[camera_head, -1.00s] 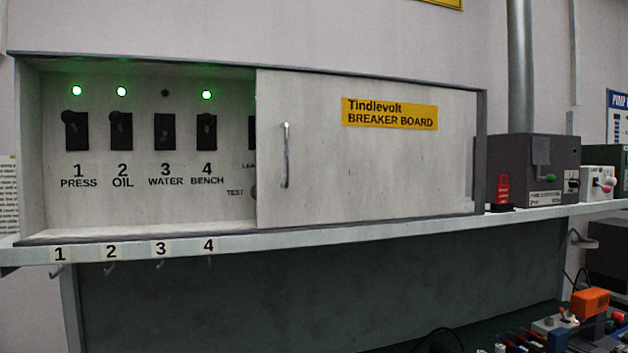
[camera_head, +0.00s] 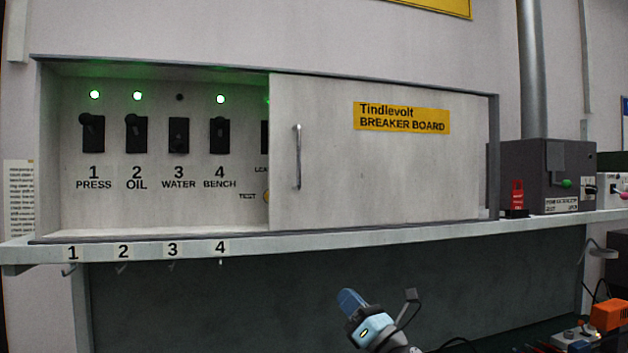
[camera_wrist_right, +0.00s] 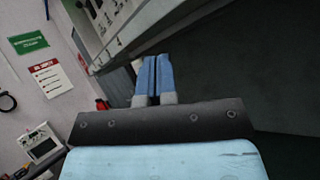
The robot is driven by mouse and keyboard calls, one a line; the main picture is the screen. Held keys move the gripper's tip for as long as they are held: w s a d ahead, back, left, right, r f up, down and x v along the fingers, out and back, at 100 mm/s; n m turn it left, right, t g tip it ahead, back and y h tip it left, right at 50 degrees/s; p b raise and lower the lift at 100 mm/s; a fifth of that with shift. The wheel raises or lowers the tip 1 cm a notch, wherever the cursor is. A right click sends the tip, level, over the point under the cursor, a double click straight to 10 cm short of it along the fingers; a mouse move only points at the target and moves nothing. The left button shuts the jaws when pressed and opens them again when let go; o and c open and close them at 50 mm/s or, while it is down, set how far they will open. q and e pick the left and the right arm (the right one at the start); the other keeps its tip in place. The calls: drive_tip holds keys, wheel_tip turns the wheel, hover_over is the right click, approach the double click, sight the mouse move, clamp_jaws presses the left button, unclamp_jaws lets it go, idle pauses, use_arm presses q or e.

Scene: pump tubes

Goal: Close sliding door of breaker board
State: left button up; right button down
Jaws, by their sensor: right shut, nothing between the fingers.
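The breaker board's white sliding door (camera_head: 390,185) covers the right part of the cabinet and has a vertical metal handle (camera_head: 298,157) near its left edge. The left part of the cabinet (camera_head: 130,213) is uncovered, with several black switches and labels 1 to 4; lamps over 1, 2 and 4 are green, the one over 3 is dark. My right gripper (camera_head: 350,298) is below the shelf, under the door and apart from it. Its blue fingers are shut and empty in the right wrist view (camera_wrist_right: 153,78). My left gripper is not in view.
The shelf edge (camera_head: 330,232) runs under the cabinet, with small hooks below it. A grey box (camera_head: 540,170) and a red item (camera_head: 517,197) stand on the shelf to the right. An orange device (camera_head: 610,314) lies at lower right.

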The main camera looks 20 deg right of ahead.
drive_tip(key=w+d+r+n+g+y, duration=0.1)
drive_tip(key=w+r+n+g+y, duration=0.2)
drive_tip(key=r+n+g+y, duration=0.85)
drive_tip(key=n+h, duration=0.8)
drive_tip(key=n, duration=0.8)
approach(327, 176)
drive_tip(key=s, duration=0.4)
drive_tip(key=p+x, duration=0.1)
drive_tip(key=x, duration=0.2)
drive_tip(key=p+x, duration=0.1)
drive_tip(key=x, duration=0.3)
drive_tip(key=p+x, duration=0.1)
drive_tip(key=x, duration=0.3)
drive_tip(key=shift+s+a, duration=0.3)
drive_tip(key=shift+s, duration=0.1)
drive_tip(key=shift+s+a+f, duration=0.1)
drive_tip(key=shift+s+a, duration=0.05)
drive_tip(key=shift+a, duration=0.4)
drive_tip(key=shift+s+a, duration=0.15)
drive_tip(key=shift+a, duration=0.45)
drive_tip(key=shift+s+a+p, duration=0.2)
drive_tip(key=shift+a+p, duration=0.15)
drive_tip(key=shift+a, duration=0.2)
